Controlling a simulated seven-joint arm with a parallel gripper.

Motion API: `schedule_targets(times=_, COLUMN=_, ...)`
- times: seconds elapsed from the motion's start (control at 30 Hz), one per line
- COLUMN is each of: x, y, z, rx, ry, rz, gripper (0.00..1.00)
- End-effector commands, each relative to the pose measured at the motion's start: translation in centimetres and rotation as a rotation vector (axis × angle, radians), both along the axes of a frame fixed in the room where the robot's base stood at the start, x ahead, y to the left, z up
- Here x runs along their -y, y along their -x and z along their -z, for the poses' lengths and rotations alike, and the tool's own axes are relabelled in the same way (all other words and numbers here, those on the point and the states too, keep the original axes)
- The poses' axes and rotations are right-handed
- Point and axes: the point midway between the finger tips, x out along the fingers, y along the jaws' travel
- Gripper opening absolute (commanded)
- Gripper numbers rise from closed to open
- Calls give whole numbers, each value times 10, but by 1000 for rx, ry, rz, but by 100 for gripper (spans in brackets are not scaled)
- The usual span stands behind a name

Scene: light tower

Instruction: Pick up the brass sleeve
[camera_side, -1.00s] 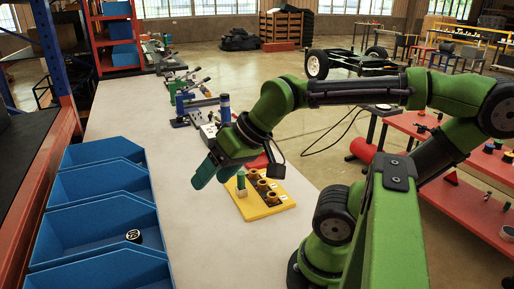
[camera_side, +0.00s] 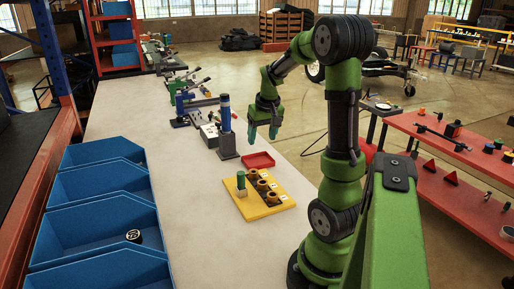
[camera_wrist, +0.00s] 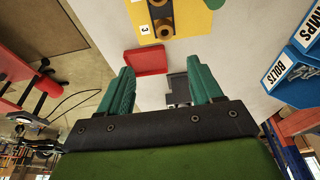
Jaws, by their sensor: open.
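A yellow board (camera_side: 258,208) lies on the bench with several brass-coloured ring-like sleeves (camera_side: 262,186) in a row of numbered places. Two sleeves also show at the top of the wrist view (camera_wrist: 163,28), one by the label 3. A green-topped peg (camera_side: 241,180) stands at the board's left side. A shallow red tray (camera_side: 258,161) lies just beyond the board; it is also in the wrist view (camera_wrist: 146,61). My gripper (camera_side: 263,134) is open, empty and points down, above the bench around the tray and apart from the sleeves. The wrist view shows both green fingers spread (camera_wrist: 164,82).
Levered fixtures (camera_side: 190,98) stand farther back. The bench (camera_side: 205,215) between bins and board is clear.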

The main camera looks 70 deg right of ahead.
Motion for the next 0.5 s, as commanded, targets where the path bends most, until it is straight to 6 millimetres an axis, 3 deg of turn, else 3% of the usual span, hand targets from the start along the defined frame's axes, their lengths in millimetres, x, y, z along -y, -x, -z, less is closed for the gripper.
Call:
schedule_targets(times=0.3, x=11, y=-13, z=68, rx=-4, ry=-6, rz=2, gripper=65)
schedule_targets(times=0.5, x=17, y=-19, z=96, rx=-1, ry=-5, rz=2, gripper=65)
